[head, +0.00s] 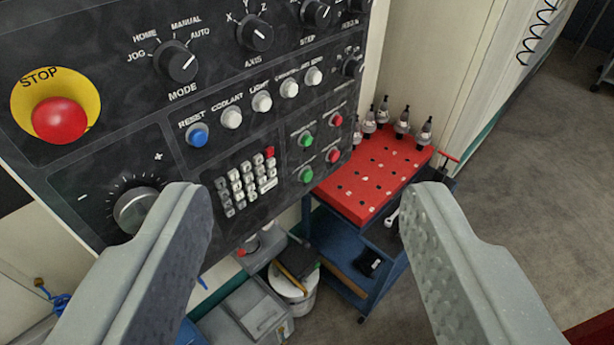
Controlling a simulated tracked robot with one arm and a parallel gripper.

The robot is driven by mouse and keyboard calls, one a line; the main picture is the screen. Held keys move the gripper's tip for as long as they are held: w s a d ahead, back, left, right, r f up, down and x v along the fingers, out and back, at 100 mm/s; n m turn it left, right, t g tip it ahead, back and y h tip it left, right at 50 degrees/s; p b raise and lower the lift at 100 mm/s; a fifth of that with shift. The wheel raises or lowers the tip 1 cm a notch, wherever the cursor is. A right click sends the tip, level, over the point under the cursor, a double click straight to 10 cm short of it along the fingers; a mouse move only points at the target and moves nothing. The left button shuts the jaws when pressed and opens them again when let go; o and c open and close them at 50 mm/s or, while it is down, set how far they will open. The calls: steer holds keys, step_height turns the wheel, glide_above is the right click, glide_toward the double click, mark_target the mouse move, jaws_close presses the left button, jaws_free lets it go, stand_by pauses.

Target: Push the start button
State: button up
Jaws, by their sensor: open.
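A dark control panel (90,115) fills the upper left of the head view. Near its lower right corner are two green buttons, an upper one (305,139) and a lower one (305,175), each with a red button up and to its right, the upper (336,120) and the lower (333,155). Their small labels are too small to read, so I cannot tell which is the start button. My gripper (304,192) is open and empty, its two fingers wide apart. In the picture the green buttons lie between the fingers. I see no contact with the panel.
A red STOP button (60,120) on a yellow ring, a mode knob (177,62), a blue RESET button (197,134) and a keypad (246,184) share the panel. Below right stands a blue cart with a red top (365,195) holding several tool holders. Grey floor (530,165) is open at right.

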jaws_close()
steer(key=shift+w, duration=0.1)
stand_by(1.5)
